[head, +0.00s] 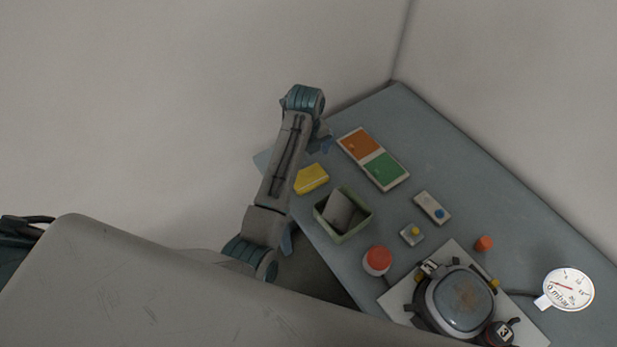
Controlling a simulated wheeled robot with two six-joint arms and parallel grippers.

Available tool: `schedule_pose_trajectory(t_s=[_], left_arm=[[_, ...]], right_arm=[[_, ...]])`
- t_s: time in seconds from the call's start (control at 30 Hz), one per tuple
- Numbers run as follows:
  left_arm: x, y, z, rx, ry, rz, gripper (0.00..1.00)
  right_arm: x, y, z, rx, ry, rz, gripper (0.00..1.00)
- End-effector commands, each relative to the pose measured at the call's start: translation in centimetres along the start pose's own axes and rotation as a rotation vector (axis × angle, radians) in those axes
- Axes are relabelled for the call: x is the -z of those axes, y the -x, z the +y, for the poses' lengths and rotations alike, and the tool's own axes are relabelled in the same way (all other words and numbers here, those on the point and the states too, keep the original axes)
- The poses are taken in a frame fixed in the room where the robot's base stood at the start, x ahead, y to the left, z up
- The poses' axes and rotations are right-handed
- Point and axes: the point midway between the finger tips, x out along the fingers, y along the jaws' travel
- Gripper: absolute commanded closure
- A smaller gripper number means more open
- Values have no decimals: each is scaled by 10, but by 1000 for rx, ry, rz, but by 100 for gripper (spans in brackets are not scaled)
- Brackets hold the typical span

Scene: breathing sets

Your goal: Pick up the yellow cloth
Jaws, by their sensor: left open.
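The yellow cloth (312,179) lies near the left edge of the grey-blue table (440,150), just right of my left arm's long link. My left gripper (323,144) shows only in part, behind and beside my arm, above the cloth in the picture. Its blue fingers are open and apart from the cloth. My right gripper is not in view.
A green-rimmed bin (343,230) with a grey item inside stands close below the cloth. An orange and green panel (373,158) lies to the right. Red buttons, a small switch box (432,207), a device with a round-cornered glass (464,300) and a gauge (568,289) stand further right. The table's far right is clear.

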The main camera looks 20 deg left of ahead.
Motion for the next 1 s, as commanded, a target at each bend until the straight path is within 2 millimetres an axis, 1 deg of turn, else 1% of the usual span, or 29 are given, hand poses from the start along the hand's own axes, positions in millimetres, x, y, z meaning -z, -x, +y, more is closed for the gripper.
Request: schedule_pose_trajectory(t_s=[0.03, 0.1, 0.23, 0.37, 0.47, 0.5, 0.6, 0.7, 0.9, 0.97, 1.0], left_arm=[[0, -5, 0, -3, 0, 2, 0], [0, -14, 0, -2, 1, 1, 0], [1, -22, 1, -1, 2, 1, 0], [3, -34, 2, -3, 3, 2, 0], [5, -49, 3, -5, 3, 3, 0], [4, -56, 3, -3, 3, 1, 0], [4, -68, 3, -2, 3, 0, 0], [4, -73, 2, 0, 4, -1, 0], [4, -74, 2, 1, 4, -1, 0], [4, -74, 2, 1, 4, -1, 12], [4, -74, 2, 1, 4, -1, 20]], right_arm=[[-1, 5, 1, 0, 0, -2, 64], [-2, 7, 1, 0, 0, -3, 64], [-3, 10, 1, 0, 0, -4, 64], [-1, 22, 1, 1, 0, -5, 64], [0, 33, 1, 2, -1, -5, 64], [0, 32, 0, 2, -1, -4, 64], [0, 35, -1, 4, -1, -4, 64], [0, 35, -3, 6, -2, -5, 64], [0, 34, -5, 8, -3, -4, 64], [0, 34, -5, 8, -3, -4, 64], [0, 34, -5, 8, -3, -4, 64]])
